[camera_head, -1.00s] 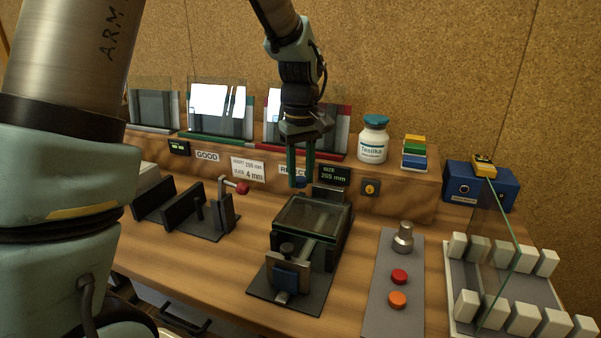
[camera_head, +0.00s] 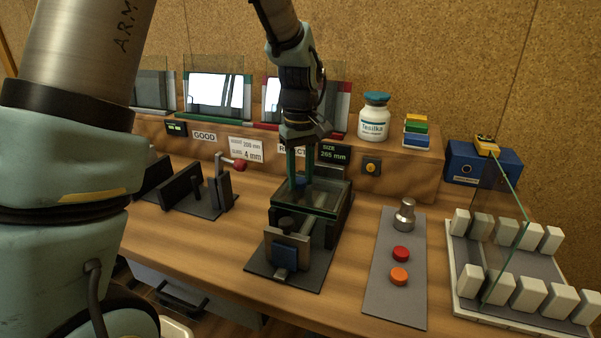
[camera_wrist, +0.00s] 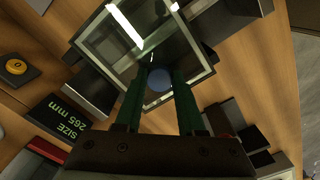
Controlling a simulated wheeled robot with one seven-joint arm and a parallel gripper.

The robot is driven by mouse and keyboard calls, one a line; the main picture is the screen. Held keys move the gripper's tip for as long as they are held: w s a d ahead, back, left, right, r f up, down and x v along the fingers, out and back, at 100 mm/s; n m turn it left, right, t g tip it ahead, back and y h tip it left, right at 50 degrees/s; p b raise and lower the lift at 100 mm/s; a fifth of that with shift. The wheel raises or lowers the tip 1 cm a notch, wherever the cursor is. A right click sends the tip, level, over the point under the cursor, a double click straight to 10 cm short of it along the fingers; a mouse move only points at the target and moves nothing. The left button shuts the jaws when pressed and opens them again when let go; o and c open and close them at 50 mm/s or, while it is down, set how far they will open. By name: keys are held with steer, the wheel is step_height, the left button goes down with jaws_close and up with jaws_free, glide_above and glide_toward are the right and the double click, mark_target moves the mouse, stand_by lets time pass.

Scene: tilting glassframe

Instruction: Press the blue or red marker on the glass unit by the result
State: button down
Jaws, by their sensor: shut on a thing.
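My gripper (camera_head: 301,182) points down over the glass unit (camera_head: 325,198), with its two green fingers shut on a small blue marker (camera_wrist: 159,80). The marker shows as a round blue disc between the fingertips in the wrist view. The glass unit is a square framed pane in a dark fixture, and it also shows in the wrist view (camera_wrist: 185,60). The fingertips are at or just above the glass; I cannot tell whether the marker touches it. A dark display (camera_head: 334,154) behind reads SIZE 265 mm. No red marker can be made out.
A GOOD label (camera_head: 204,136) and a partly hidden REJECT label (camera_head: 287,148) mark the shelf's racks. A clamp with a red knob (camera_head: 240,165) stands left. A panel with red (camera_head: 401,254) and orange buttons lies right, beside a white-block rack (camera_head: 528,310) holding a glass pane.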

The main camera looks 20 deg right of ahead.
steer(key=shift+c, duration=2.2)
jaws_free()
step_height(320, 180, up, 11)
steer(key=b, duration=0.1)
steer(key=shift+b, duration=0.4)
steer(key=shift+f, duration=0.1)
